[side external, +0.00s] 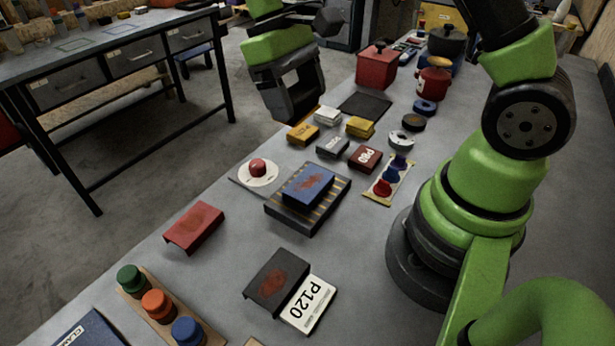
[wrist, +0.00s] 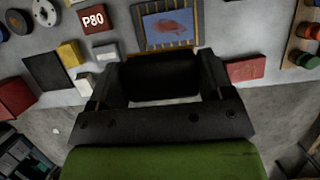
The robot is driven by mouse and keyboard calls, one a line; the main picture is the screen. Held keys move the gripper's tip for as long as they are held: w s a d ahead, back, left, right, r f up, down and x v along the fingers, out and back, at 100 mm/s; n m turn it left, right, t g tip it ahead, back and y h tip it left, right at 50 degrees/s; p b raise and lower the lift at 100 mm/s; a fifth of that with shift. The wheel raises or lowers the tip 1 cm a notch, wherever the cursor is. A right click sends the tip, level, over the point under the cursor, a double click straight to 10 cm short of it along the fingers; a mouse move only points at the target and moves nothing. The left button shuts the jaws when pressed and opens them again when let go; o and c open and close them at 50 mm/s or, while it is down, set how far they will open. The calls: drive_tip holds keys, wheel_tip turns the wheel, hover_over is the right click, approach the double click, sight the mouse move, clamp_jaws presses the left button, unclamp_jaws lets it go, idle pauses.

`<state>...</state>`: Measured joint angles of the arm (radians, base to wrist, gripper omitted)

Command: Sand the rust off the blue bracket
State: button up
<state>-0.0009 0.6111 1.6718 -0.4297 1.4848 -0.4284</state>
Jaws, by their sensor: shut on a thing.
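The blue bracket (side external: 308,184) lies flat on a dark striped pad (side external: 306,222), with a reddish-brown rust patch on top. The wrist view shows the rusted bracket (wrist: 153,28) at the top, just beyond my gripper. My gripper (side external: 293,108) is above the table's far-left edge, behind the pad and apart from the bracket. It is shut on a dark block (wrist: 160,82), seen between the fingers in the wrist view. What the block is cannot be read.
Rust patches also mark a red bracket (side external: 194,227) and a dark bracket (side external: 276,279). A red button (side external: 257,167) sits left of the pad. A red box (side external: 377,68) stands farther back.

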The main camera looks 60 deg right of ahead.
hover_over(304, 200)
drive_tip(key=w, duration=0.2)
wheel_tip(304, 200, down, 5)
drive_tip(key=shift+s+a+f, duration=0.1)
drive_tip(key=shift+s+f, duration=0.05)
drive_tip(key=shift+f, duration=1.45)
drive_tip(key=shift+s+a+f, duration=0.1)
drive_tip(key=shift+f, duration=1.5)
drive_tip(key=shift+d+f, duration=0.15)
drive_tip(key=shift+f, duration=0.25)
drive_tip(key=shift+d+r, duration=0.15)
drive_tip(key=shift+d, duration=0.7)
drive_tip(key=shift+d+r, duration=0.25)
drive_tip(key=shift+d, duration=0.35)
drive_tip(key=shift+d+r, duration=0.2)
drive_tip(key=shift+d, duration=2.15)
drive_tip(key=shift+a, duration=3.9)
wheel_tip(304, 200, up, 7)
drive_tip(key=shift+f, duration=0.2)
drive_tip(key=shift+f, duration=0.15)
